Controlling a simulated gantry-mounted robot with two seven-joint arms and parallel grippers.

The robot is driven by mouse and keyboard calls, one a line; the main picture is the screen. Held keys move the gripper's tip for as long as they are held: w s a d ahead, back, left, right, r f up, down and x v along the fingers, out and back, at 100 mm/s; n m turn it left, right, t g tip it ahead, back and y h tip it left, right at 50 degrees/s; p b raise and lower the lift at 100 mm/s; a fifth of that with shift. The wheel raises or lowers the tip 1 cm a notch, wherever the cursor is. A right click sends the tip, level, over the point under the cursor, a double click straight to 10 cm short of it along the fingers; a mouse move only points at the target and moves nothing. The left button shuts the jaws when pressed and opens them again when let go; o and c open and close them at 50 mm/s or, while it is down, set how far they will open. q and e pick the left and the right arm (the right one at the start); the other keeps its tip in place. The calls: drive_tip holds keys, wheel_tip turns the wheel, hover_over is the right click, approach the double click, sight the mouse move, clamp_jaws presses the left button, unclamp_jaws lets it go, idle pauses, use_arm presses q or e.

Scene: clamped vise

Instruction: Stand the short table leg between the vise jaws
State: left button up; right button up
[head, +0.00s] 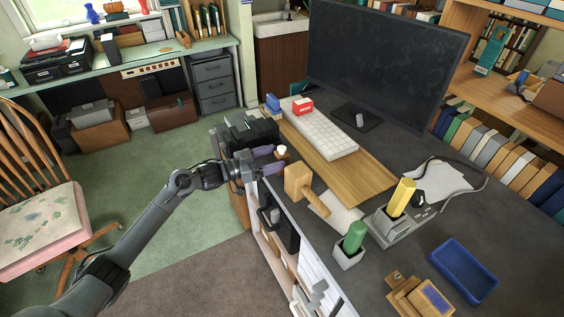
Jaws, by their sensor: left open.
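My left gripper (273,159) reaches in from the left. Its two purple-grey fingers are apart, at the desk's left edge. A small brown piece with a pale top (282,151) is close by the fingertips; I cannot tell whether it is the short table leg or whether the fingers touch it. A light grey metal piece (316,299) at the desk's front edge, cut off by the picture's bottom, may be the vise; its jaws are not clear. My right gripper is not in view.
On the dark desk, a wooden mallet (302,185) lies near the gripper. A green cylinder (355,236) stands in a grey holder, and a yellow block (402,198) stands on a grey device (388,229).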

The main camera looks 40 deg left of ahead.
sight(287, 156)
use_arm(q)
drive_tip(key=shift+f+p+x, duration=0.2)
drive_tip(key=shift+x, duration=1.1)
drive_tip(key=shift+f+p+x, duration=0.2)
drive_tip(key=shift+x, duration=1.1)
drive_tip(key=shift+s+d, duration=0.1)
drive_tip(key=c, duration=1)
drive_tip(key=shift+c, duration=0.5)
drive_tip(key=shift+r, duration=0.15)
